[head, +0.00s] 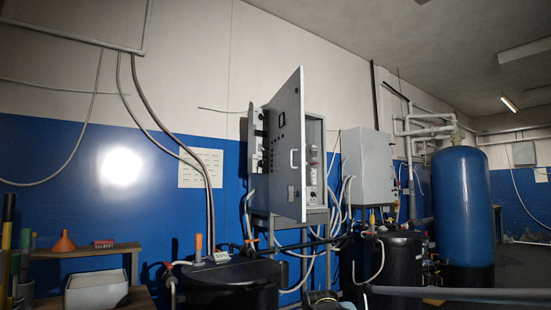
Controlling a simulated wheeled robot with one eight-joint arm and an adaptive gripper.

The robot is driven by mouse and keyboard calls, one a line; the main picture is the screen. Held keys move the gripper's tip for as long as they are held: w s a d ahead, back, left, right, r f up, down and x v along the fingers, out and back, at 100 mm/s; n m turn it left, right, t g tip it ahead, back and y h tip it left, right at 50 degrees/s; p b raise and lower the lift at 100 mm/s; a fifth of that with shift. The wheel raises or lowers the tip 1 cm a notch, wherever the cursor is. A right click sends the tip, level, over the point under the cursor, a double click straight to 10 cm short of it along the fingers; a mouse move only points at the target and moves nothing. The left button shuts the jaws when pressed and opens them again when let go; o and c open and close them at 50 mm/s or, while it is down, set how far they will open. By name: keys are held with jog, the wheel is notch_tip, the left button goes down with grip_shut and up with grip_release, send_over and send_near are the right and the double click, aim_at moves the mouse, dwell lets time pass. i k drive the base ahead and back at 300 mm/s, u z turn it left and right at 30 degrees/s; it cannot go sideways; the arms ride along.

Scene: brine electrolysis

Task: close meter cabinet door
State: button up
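The meter cabinet (315,133) is a grey box on a metal stand near the middle of the head view, in front of the blue and white wall. Its tall grey door (284,150) stands wide open, swung out towards me. A pale handle (293,158) is near the door's right, free edge. Part of the cabinet's inside, with small devices, shows to the right of the door; the door hides the rest. A narrower grey panel with round dark parts shows at the left of the door. I cannot make out my gripper in this view.
Black tanks (225,285) with hoses stand below the cabinet. A closed grey box (368,165) and a tall blue tank (463,205) are to the right. A shelf with an orange funnel (64,242) and a white bin (97,291) is at left.

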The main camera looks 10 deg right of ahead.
aim_at(287, 139)
jog(key=i, duration=0.95)
jog(key=z, duration=0.05)
